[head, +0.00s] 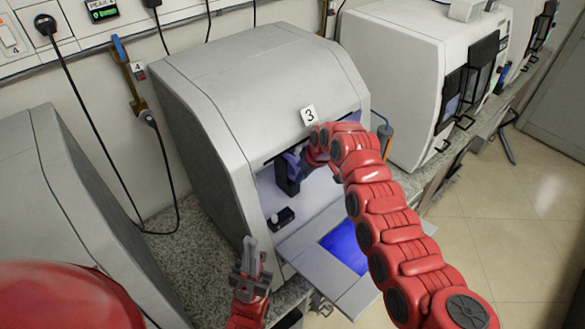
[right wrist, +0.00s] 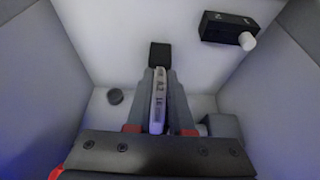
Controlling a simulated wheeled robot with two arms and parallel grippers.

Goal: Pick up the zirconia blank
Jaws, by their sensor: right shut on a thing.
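The zirconia blank (right wrist: 158,98) shows in the right wrist view as a pale, thin disc seen edge-on, with dark lettering that starts with A2. My right gripper (right wrist: 159,85) is shut on it, one grey finger on each side. In the head view my right arm reaches into the open front of the machine marked 3, and the right gripper (head: 291,172) is partly hidden there; I cannot make out the blank. My left gripper (head: 252,262) is in front of the machine's lower left corner, fingers upward, and I see nothing between them. How far apart they are is unclear.
The machine marked 3 (head: 235,85) has side walls close around my right gripper and a lowered front flap (head: 305,245). A small black box with a white knob (head: 281,217) is on its floor. Other machines (head: 420,70) stand on both sides.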

